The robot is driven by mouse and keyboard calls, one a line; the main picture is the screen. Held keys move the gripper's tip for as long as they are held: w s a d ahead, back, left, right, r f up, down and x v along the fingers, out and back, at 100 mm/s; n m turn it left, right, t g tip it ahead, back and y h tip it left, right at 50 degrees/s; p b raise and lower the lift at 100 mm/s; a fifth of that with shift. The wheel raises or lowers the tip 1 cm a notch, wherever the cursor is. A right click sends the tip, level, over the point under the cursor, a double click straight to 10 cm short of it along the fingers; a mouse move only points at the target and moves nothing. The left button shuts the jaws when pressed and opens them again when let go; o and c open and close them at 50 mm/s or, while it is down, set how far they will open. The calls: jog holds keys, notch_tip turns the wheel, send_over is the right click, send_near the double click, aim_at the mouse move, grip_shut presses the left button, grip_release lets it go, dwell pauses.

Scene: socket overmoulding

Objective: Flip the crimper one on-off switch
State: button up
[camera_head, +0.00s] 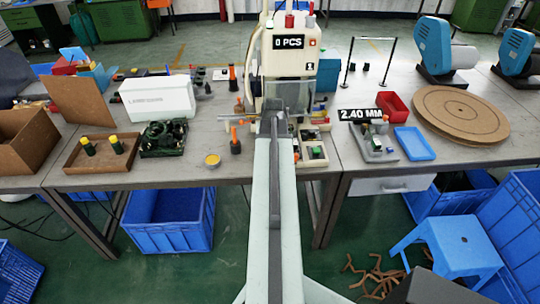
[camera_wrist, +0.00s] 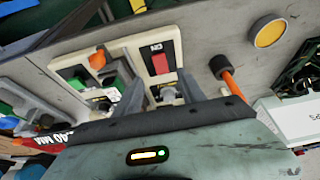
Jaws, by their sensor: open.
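My gripper (camera_wrist: 158,82) is open, with one grey finger on each side of the lower part of this box. Nothing shows held between the fingers, and I cannot tell whether they touch the box. In the head view, the cream crimping machine (camera_head: 288,62) with a "0 PCS" display stands at the table's middle. My gripper (camera_head: 274,122) is in front of it, and my arm hides the switch there.
A second cream box (camera_wrist: 75,70) with orange and green parts lies left in the wrist view. An orange-handled tool (camera_wrist: 229,82) and a yellow round tin (camera_wrist: 268,33) lie to the right. In the head view, a blue tray (camera_head: 414,143) and red bin (camera_head: 393,106) stand right.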

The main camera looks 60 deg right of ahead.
jog(key=b+x, duration=0.7)
jog(key=x, duration=0.1)
jog(key=shift+a+f, duration=0.1)
jog(key=shift+s, duration=0.1)
